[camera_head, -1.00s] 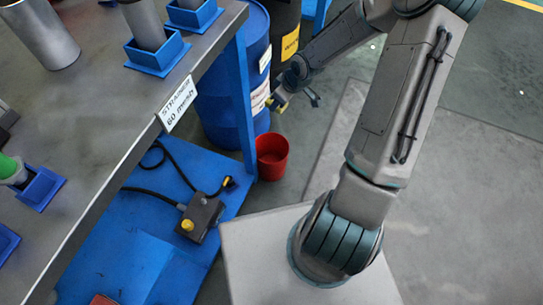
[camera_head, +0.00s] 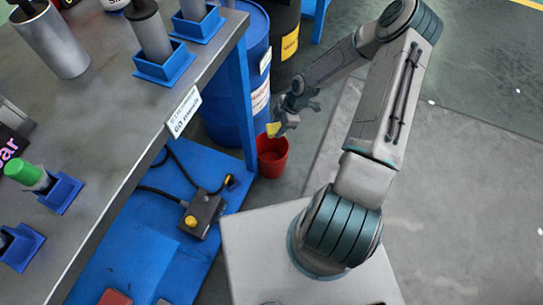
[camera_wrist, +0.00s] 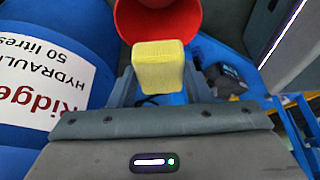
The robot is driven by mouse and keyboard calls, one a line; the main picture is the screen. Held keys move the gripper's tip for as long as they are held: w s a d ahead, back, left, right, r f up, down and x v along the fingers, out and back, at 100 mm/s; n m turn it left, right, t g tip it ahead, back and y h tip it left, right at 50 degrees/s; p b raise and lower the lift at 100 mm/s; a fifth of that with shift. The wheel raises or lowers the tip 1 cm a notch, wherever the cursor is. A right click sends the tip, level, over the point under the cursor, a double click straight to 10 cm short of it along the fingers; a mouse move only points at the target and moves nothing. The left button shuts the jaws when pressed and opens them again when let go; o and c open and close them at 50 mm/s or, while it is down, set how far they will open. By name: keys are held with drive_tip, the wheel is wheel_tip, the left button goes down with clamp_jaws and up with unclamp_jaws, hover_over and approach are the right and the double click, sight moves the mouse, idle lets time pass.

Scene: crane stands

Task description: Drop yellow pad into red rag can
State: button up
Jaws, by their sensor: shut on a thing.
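The yellow pad (camera_wrist: 158,66) is held between the fingers of my gripper (camera_wrist: 158,85), which is shut on it. In the head view the pad (camera_head: 273,129) shows as a small yellow patch at the tip of my gripper (camera_head: 277,124). The red rag can (camera_head: 272,160) stands on the floor just below the pad, its open top facing up. In the wrist view the can (camera_wrist: 128,22) lies beyond the pad at the top, and the pad overlaps its lower edge. The gap in height between pad and can is hard to tell.
A blue drum (camera_head: 231,108) stands close behind and left of the can; it fills the left of the wrist view (camera_wrist: 40,70). The metal bench (camera_head: 100,120) with blue holders is at left. A pendant box (camera_head: 203,213) lies on the blue lower shelf (camera_head: 150,245).

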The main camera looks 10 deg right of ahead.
wheel_tip(320, 180, down, 5)
drive_tip(key=b, duration=0.3)
drive_tip(key=shift+f+b, duration=0.15)
drive_tip(key=shift+b, duration=0.25)
drive_tip(key=o, duration=1)
drive_tip(key=shift+c, duration=0.2)
drive_tip(key=p+v, duration=0.5)
drive_tip(key=v, duration=0.9)
drive_tip(key=shift+f, duration=0.1)
